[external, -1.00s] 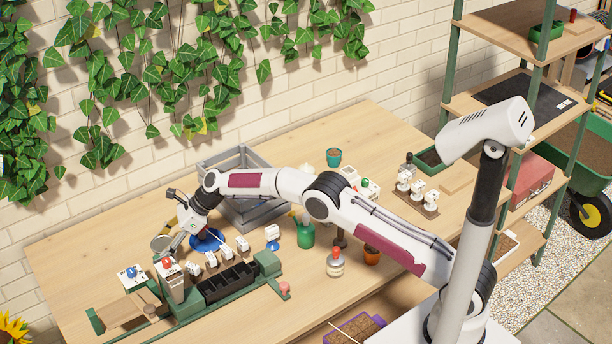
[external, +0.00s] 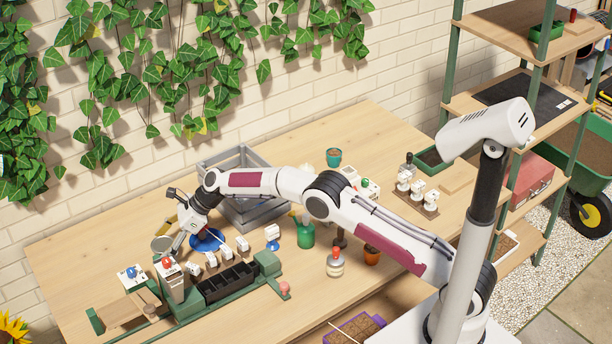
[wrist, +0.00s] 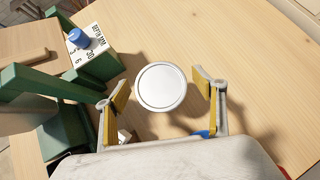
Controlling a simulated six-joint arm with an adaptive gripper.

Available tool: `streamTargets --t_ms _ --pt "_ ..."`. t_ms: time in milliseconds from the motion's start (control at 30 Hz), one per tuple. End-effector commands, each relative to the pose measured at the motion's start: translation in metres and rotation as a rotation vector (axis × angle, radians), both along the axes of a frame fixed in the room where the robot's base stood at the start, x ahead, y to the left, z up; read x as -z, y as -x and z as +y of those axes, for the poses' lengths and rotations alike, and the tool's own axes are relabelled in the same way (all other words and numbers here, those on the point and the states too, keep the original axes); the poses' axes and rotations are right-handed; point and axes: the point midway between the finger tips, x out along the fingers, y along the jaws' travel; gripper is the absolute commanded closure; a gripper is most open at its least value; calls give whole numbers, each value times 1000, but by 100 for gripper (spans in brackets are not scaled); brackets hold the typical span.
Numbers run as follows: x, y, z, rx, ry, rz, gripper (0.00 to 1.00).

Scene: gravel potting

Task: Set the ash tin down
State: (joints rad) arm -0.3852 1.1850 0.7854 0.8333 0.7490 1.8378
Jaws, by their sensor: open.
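The ash tin is a round tin with a pale silver top (wrist: 161,87). It stands upright on the wooden table in the wrist view. It also shows at the far left of the table in the external view, as a small grey round tin (external: 161,244). My gripper (wrist: 162,95) is open, with one yellow-padded finger on each side of the tin. Gaps show between both pads and the tin's rim. In the external view my gripper (external: 180,243) is just right of the tin, and its fingers are partly hidden.
A dial box with a blue knob (wrist: 78,38) and a green frame are left of the tin in the wrist view. A blue dish (external: 207,240) and a grey crate (external: 262,211) are close by in the external view. Bare table lies beyond the tin.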

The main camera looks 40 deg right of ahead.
Motion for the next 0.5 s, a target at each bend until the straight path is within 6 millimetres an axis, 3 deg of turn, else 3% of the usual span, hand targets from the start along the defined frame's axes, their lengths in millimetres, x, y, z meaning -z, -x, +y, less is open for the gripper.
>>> streamTargets --t_ms 500 --pt "-28 10 -26 1 0 0 31"
